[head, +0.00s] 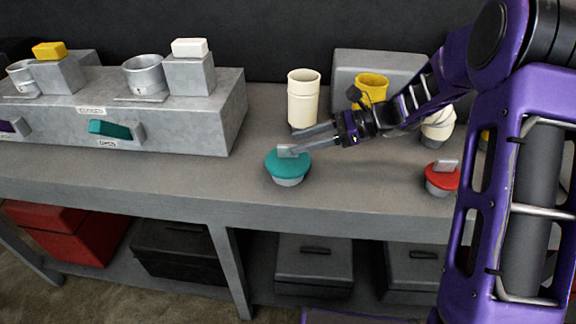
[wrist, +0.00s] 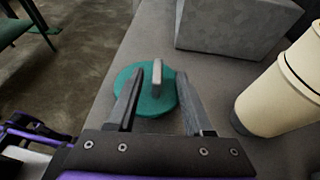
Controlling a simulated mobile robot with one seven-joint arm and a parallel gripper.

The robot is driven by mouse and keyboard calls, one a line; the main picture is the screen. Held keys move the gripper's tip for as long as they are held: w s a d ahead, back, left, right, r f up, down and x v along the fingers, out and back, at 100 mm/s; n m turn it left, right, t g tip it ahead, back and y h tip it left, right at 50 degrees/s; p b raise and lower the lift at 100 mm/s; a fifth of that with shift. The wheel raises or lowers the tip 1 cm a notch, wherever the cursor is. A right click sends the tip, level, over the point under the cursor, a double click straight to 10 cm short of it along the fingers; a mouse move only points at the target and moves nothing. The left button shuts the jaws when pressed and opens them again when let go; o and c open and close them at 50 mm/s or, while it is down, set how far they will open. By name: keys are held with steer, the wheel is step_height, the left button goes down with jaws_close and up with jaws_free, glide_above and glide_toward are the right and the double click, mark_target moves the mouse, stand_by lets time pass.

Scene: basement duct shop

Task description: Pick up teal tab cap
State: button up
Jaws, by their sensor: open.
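The teal tab cap (head: 288,166) sits upright on the grey workbench, near its front edge. It is a round teal disc with a grey upright tab on top and a grey lower part. In the wrist view the teal cap (wrist: 158,100) lies between and beyond my fingers, with its tab showing in the gap. My gripper (head: 287,143) is open and empty, its fingers reaching left over the cap. In the wrist view my gripper's fingers (wrist: 160,105) stand on either side of the tab, apart from it. I cannot tell the exact height between fingertips and tab.
A cream cup (head: 303,100) stands just behind my gripper, and a yellow cup (head: 371,88) is farther right. A red tab cap (head: 442,178) lies to the right. A grey block fixture (head: 200,110) with a teal lever (head: 110,129) fills the left. Bench between caps is clear.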

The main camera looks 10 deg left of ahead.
mark_target(288, 145)
steer(key=x, duration=0.4)
steer(key=shift+s+d+f, duration=0.1)
steer(key=shift+s+f, duration=0.05)
steer(key=shift+s, duration=0.05)
jaws_close()
